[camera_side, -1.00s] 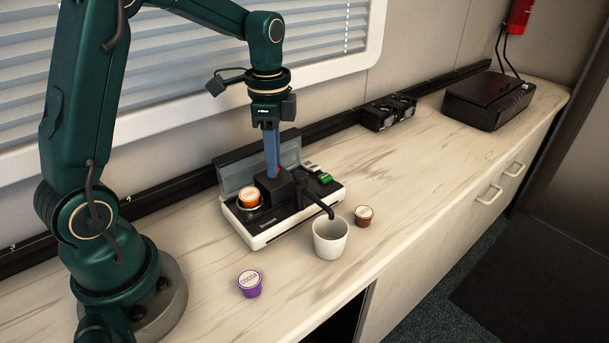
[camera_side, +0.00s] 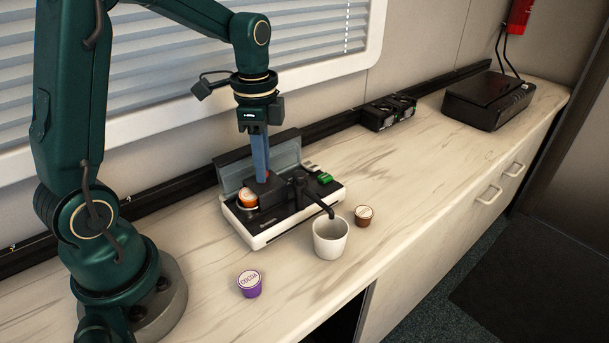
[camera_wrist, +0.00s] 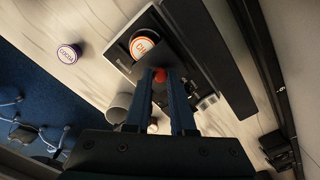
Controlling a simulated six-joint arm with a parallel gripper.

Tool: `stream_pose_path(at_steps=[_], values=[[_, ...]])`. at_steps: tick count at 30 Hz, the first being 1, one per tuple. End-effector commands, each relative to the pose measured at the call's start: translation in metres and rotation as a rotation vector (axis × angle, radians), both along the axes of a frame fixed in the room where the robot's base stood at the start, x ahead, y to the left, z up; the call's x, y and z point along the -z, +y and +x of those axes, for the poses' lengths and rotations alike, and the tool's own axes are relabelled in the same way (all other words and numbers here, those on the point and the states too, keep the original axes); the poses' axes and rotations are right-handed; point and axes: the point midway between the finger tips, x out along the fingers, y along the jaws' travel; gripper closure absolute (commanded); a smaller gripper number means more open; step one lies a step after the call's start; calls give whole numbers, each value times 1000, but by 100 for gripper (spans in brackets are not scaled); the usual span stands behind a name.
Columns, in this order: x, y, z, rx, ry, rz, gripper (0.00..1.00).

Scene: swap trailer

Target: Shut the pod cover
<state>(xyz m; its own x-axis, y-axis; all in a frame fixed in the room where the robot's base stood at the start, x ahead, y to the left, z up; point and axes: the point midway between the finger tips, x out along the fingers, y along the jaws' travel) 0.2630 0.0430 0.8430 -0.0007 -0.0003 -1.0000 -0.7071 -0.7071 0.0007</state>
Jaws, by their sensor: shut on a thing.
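The coffee machine (camera_side: 266,239) stands on the counter with its grey rear panel raised. An orange pod (camera_side: 248,198) sits in the holder at its left end. The black pod cover (camera_side: 271,187) is just right of the pod and partly overlaps it in the side view; the pod face still shows. In the wrist view the orange pod (camera_wrist: 142,46) is visible just beyond my fingertips. My gripper (camera_side: 263,178) points down at the cover. In the wrist view my gripper (camera_wrist: 161,75) is shut on the cover's small red knob (camera_wrist: 160,75).
A white cup (camera_side: 330,239) stands under the black spout in front of the machine. A brown pod (camera_side: 364,215) lies right of the cup, a purple pod (camera_side: 250,283) at front left. A black box (camera_side: 488,101) is far right. The counter's middle right is clear.

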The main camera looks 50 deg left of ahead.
Motion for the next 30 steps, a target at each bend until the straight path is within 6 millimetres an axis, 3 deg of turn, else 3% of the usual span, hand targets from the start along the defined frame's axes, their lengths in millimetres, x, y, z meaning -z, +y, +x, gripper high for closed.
stream_pose_path(at_steps=[8, 19, 20, 22, 30], values=[[-1, 0, -32, -3, -6, 1, 100], [-1, 0, -36, -1, -4, 0, 100], [-1, 0, -36, -1, -4, 0, 74], [-1, 0, -36, -1, -3, 0, 48], [0, 0, -36, 0, -1, 0, 48]])
